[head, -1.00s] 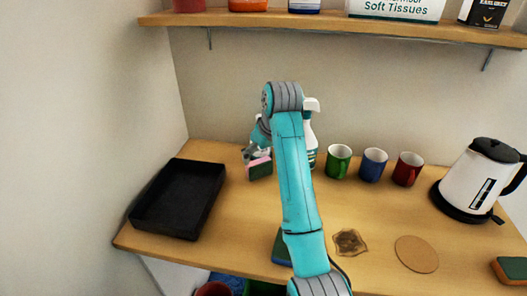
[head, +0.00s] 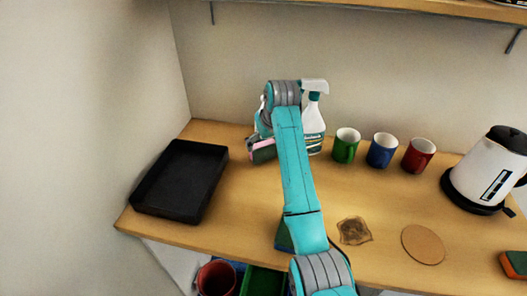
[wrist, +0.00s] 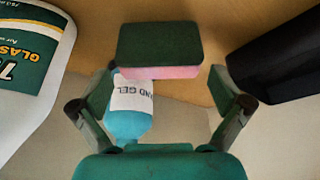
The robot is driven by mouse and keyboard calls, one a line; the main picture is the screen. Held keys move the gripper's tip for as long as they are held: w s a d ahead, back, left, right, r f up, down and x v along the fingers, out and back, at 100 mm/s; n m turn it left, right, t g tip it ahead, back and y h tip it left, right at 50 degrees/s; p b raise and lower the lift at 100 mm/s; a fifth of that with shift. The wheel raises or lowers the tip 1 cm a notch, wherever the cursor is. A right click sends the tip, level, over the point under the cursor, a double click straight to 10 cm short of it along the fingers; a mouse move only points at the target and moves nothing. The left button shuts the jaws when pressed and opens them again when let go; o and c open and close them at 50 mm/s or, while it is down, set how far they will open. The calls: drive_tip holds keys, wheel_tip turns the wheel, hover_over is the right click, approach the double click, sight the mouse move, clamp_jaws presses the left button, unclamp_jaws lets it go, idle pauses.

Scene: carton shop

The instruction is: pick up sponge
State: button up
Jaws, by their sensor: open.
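A pink and dark green sponge (head: 262,151) rests on the wooden counter near the back wall, left of my arm. In the wrist view the sponge (wrist: 160,48) lies just beyond the fingertips, dark green face up and pink layer toward me. My gripper (wrist: 163,82) is open, one finger at each side, and holds nothing. A hand gel bottle (wrist: 130,108) shows between the fingers, beside the left one and close to the sponge. In the head view my arm hides most of the gripper.
A black tray (head: 152,204) is at left. A spray bottle (head: 313,117), green mug (head: 345,146), blue mug (head: 381,151) and red mug (head: 418,156) stand right of my arm. A kettle (head: 485,170) is at far right. Another sponge (head: 515,263) lies near the front right.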

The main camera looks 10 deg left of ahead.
drive_tip(key=shift+x, duration=1.4)
drive_tip(key=shift+c, duration=0.3)
drive_tip(key=c, duration=0.4)
drive_tip(key=shift+o, duration=0.2)
drive_tip(key=shift+r, duration=0.15)
